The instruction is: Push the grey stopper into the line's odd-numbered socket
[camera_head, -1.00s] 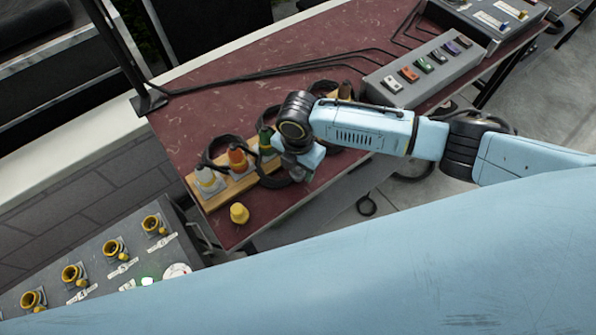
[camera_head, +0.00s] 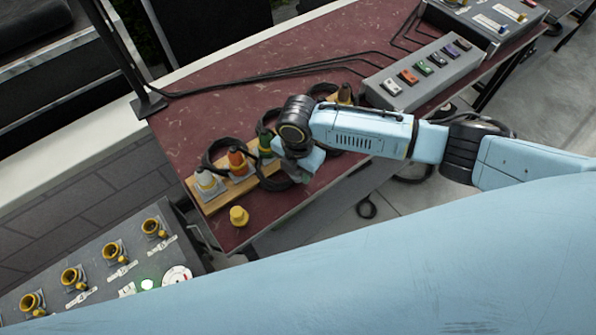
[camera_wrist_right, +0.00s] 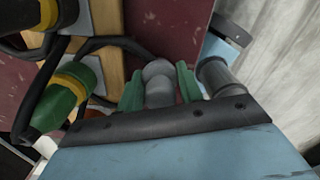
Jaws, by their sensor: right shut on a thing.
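In the right wrist view, a grey rounded piece, which I take to be the grey stopper (camera_wrist_right: 158,82), sits between the green finger pads of my right gripper (camera_wrist_right: 160,92). The gripper is shut on it, low over the wooden rack. In the head view, my right gripper (camera_head: 300,165) is beside the rack (camera_head: 215,203) and its own wrist hides the stopper. Several yellow-rimmed sockets (camera_head: 73,276) stand in a line on a grey box (camera_head: 45,268) at the lower left. My left gripper is not in view.
A yellow knob (camera_head: 239,215) stands at the red table's (camera_head: 200,125) near edge. A switch box (camera_head: 425,72) stands at the right.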

